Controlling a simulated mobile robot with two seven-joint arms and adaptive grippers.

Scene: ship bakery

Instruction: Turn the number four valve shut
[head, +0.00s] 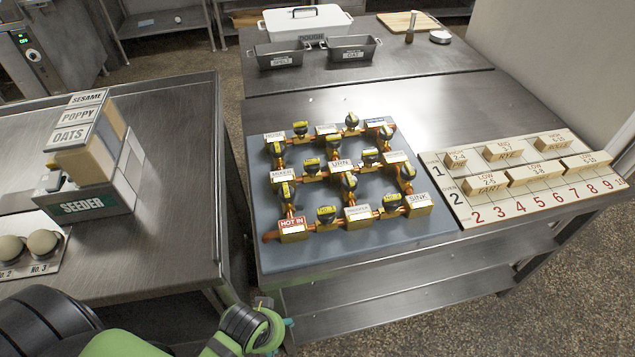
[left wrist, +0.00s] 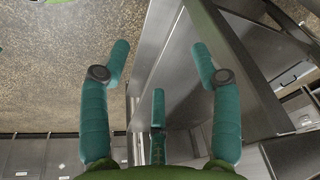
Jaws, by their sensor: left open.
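A blue-grey board (head: 365,240) lies on the steel table, bearing a grid of copper pipes and brass blocks. Several valves with black and yellow handles sit on the pipes, such as one (head: 326,214) by the HOT IN block (head: 292,226) and one (head: 391,202) by the SINK block (head: 418,201). Their number tags are too small to read, so I cannot tell which is number four. My left gripper (head: 275,312) is low at the table's front, apart from the board. In the left wrist view its teal fingers (left wrist: 160,75) are spread and empty. My right gripper is not in view.
A numbered rack board (head: 480,214) with wooden blocks lies right of the valves. Dark pans (head: 352,49) and a white lidded box (head: 307,21) stand behind. The left table (head: 165,130) holds a SEEDED box (head: 92,207). A floor gap separates the tables.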

